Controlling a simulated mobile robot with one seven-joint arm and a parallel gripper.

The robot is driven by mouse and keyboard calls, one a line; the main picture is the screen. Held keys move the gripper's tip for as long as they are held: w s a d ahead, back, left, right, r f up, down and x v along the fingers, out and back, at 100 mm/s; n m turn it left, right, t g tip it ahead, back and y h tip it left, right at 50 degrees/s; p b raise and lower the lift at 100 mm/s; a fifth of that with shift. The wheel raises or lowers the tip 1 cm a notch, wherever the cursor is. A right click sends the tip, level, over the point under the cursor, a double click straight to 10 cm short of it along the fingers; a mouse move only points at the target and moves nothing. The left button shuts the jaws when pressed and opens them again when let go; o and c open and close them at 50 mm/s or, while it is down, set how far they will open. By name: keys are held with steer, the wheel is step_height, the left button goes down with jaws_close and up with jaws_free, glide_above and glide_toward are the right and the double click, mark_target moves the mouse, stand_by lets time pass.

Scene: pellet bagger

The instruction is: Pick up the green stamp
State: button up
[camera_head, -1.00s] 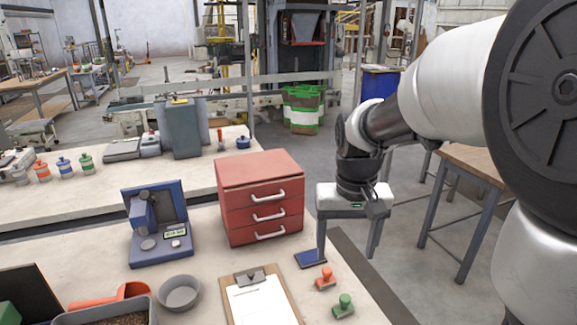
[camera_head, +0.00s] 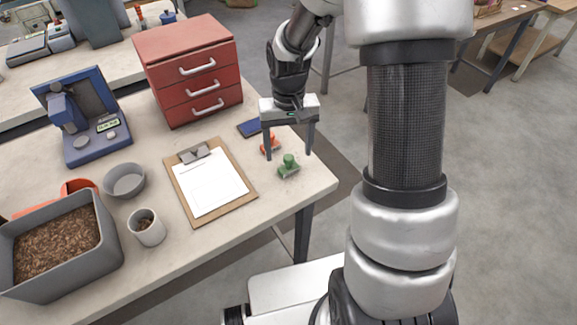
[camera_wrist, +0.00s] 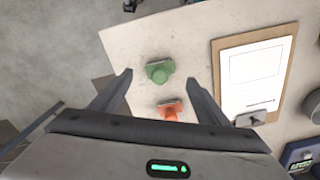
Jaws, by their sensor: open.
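The green stamp (camera_head: 288,166) stands upright on the near right corner of the table, right of the clipboard. In the wrist view the green stamp (camera_wrist: 158,71) lies ahead of the fingertips, between their lines. An orange-red stamp (camera_head: 269,144) stands just behind it, partly hidden by a finger; it also shows in the wrist view (camera_wrist: 170,110), nearer my gripper. My gripper (camera_head: 288,156) is open and empty, pointing down above the stamps, with its fingers apart. It also shows in the wrist view (camera_wrist: 164,78). I see no contact with either stamp.
A clipboard (camera_head: 211,180) lies left of the stamps. A blue pad (camera_head: 249,128) lies behind them, near the red drawer cabinet (camera_head: 188,70). A grey bowl (camera_head: 125,181), a small cup (camera_head: 147,227) and a pellet bin (camera_head: 60,284) stand further left. The table's right edge is close.

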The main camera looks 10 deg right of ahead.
mark_target(289, 157)
step_height(289, 157, down, 5)
steer(key=shift+f, duration=0.15)
steer(key=c, duration=1.1)
step_height(289, 157, up, 10)
steer(key=shift+r+p, duration=0.1)
steer(key=shift+p, duration=0.2)
